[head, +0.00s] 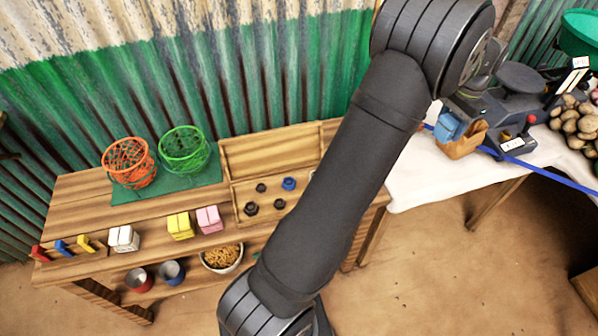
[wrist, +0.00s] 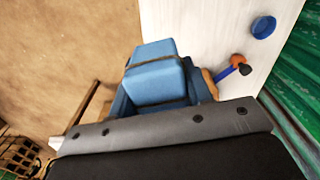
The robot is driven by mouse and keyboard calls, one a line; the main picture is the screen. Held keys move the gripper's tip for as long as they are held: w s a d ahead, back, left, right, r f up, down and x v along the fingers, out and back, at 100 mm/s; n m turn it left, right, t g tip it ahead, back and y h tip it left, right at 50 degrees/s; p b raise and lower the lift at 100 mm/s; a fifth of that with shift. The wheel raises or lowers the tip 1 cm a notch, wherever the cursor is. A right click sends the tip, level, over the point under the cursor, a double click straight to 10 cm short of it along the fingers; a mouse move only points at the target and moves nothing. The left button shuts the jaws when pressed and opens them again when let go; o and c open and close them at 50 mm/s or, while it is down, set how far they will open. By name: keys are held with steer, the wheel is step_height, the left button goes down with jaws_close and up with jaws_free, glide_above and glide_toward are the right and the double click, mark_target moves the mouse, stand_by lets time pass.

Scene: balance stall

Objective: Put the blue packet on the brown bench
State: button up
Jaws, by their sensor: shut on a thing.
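The blue packet (head: 447,127) is at the left end of the white-topped table in the head view, with my gripper (head: 463,127) shut on it. In the wrist view the blue packet (wrist: 157,80), with a dark band around it, sits just beyond the grey edge of my gripper. The fingertips are mostly hidden there. I cannot tell whether the packet touches the table. The brown bench (head: 80,205) stands at the left, with white (head: 124,239), yellow (head: 180,226) and pink (head: 209,219) packets along its front.
An orange basket (head: 130,163) and a green basket (head: 184,150) stand on the bench's green mat. A divided wooden tray (head: 268,160) is beside them. Grey scales (head: 515,90) and potatoes (head: 575,122) are on the white-topped table (head: 415,185). My arm hides part of the bench's right side.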

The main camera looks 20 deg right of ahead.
steer(key=w+a+n, duration=0.3)
steer(key=w+a, duration=0.7)
steer(key=a, duration=0.6)
steer(key=w+a+n, duration=0.3)
steer(key=w+a, duration=0.8)
steer(key=a, duration=0.4)
steer(key=a+n, duration=0.4)
steer(key=a, duration=2.1)
steer(key=n, duration=0.6)
glide_above(158, 239)
step_height(158, 239, down, 11)
steer(key=shift+f, duration=5.5)
steer(key=shift+f, duration=0.15)
